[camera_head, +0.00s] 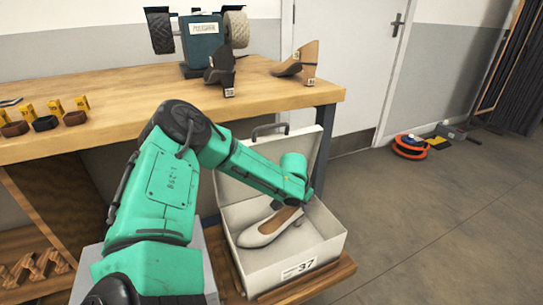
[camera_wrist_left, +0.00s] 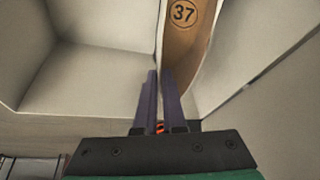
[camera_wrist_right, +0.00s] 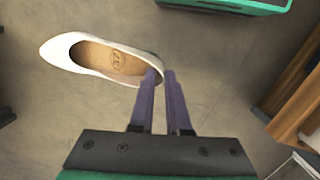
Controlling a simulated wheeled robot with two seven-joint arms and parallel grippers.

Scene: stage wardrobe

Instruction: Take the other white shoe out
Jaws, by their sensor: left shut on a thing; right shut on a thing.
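A white pump shoe (camera_head: 262,235) lies in the open white box (camera_head: 330,245) marked 37. My left gripper reaches down into the box, its fingers (camera_wrist_left: 163,78) shut on the shoe's side wall. The left wrist view shows the shoe's tan insole (camera_wrist_left: 184,22) with a round 37 mark; the arm hides part of the shoe in the head view. My right gripper (camera_wrist_right: 161,76) is shut on the rim of another white shoe (camera_wrist_right: 60,50), near its heel end, over the grey floor. The right gripper is outside the head view.
The box stands on a low wooden shelf (camera_head: 335,275), its lid (camera_head: 290,155) raised behind. The workbench (camera_head: 270,95) carries a dark shoe (camera_head: 220,68), a tan shoe (camera_head: 298,62) and a shoe machine (camera_head: 202,40).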

